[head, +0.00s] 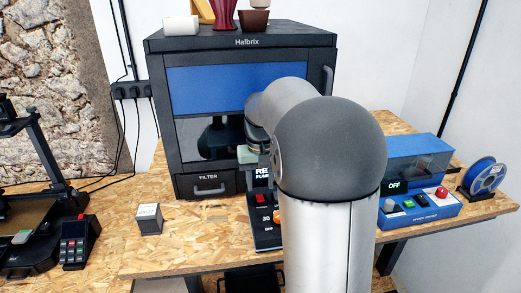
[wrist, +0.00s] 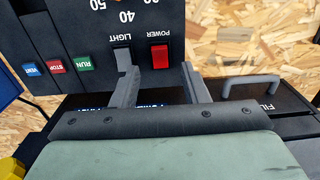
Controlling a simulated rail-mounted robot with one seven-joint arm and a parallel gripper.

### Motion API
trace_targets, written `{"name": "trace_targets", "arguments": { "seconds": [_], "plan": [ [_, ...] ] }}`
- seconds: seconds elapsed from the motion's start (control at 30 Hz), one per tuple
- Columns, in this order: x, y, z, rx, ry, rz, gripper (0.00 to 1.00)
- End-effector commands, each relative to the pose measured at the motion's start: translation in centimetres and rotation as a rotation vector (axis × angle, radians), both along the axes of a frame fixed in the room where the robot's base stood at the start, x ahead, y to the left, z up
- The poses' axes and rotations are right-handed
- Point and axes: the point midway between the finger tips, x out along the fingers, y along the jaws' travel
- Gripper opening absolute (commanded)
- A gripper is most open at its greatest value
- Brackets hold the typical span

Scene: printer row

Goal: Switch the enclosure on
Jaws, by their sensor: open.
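The enclosure (head: 245,62) is a dark cabinet marked Halbrix with a blue front band, standing on the bench in the head view. Its control panel (head: 262,238) is in front, partly hidden by my arm. In the wrist view the panel (wrist: 95,18) shows a red POWER switch (wrist: 160,50), a LIGHT switch behind my left finger, and VENT, STOP and RUN buttons (wrist: 83,63). My gripper (wrist: 155,68) is open and empty, its fingers either side of the POWER switch's near end. I cannot tell whether they touch the panel. A lit display is partly covered by my gripper.
A filter drawer (head: 208,188) with a handle is low on the enclosure. A small grey box (head: 149,218) and a printer (head: 28,222) are to the left. A blue machine (head: 418,178) reading OFF and a spool (head: 483,176) are to the right. Objects stand on the enclosure's top.

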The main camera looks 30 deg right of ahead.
Motion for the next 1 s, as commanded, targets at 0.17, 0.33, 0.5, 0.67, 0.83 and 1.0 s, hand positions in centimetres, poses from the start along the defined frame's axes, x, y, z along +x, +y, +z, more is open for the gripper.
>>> {"name": "trace_targets", "arguments": {
  "seconds": [0.17,0.33,0.5,0.67,0.83,1.0],
  "plan": [
    [0.0,0.0,4.5,-0.002,-0.006,0.000,0.41],
    [-0.2,0.0,8.7,-0.002,-0.005,0.000,0.41],
    [-0.3,0.1,11.8,-0.001,-0.003,0.000,0.41],
    [-0.3,0.1,13.5,-0.001,-0.002,0.000,0.41],
    [-0.4,0.1,13.9,0.000,0.001,0.000,0.41],
    [-0.4,0.1,13.9,0.000,0.001,0.000,0.41]
  ]
}}
